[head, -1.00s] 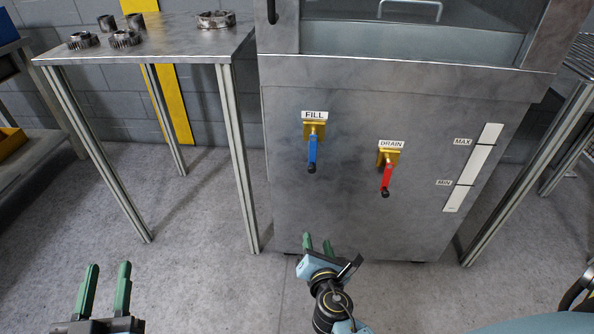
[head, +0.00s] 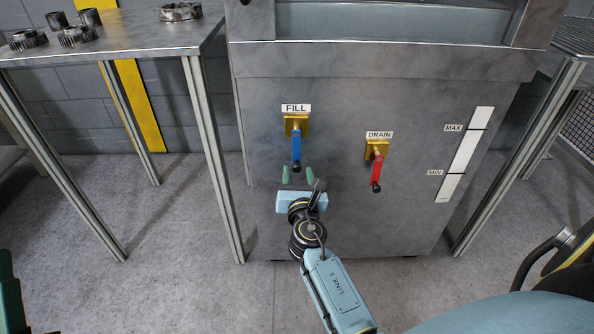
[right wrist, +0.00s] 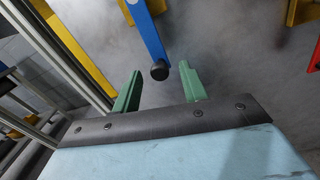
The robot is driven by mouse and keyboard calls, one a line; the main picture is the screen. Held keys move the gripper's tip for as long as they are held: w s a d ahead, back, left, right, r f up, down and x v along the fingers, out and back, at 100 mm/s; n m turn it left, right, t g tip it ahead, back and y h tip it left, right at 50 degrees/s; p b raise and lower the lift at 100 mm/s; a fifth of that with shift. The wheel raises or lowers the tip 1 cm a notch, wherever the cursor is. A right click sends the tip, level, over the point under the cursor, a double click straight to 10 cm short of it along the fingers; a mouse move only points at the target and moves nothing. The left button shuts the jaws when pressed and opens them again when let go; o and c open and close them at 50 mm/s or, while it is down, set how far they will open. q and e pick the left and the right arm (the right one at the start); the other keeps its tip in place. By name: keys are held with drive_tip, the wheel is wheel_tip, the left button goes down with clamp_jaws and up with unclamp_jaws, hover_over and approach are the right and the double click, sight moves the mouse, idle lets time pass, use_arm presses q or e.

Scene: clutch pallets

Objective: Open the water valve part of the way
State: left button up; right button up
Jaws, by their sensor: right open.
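The blue-handled FILL valve (head: 296,145) is on the front of the steel tank (head: 340,210), its lever pointing down below a yellow body. The red-handled DRAIN valve (head: 376,172) is to its right, also pointing down. My right gripper (head: 298,176) is open just below the blue lever's tip. In the right wrist view, the blue lever (right wrist: 146,32) with its black end cap comes down between and beyond the two green fingers (right wrist: 160,88), with gaps on both sides. A part of my left gripper (head: 10,295) shows at the lower left edge; its jaw opening is out of sight.
A MAX/MIN level strip (head: 465,153) is on the tank's right side. A metal table (head: 120,35) with several gears stands at the left, its legs near the tank. Another rack (head: 560,90) stands at the right. The floor in front is clear.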

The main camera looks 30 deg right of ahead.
sight(297, 153)
drive_tip(key=shift+x, duration=1.35)
drive_tip(key=shift+c, duration=0.4)
clamp_jaws()
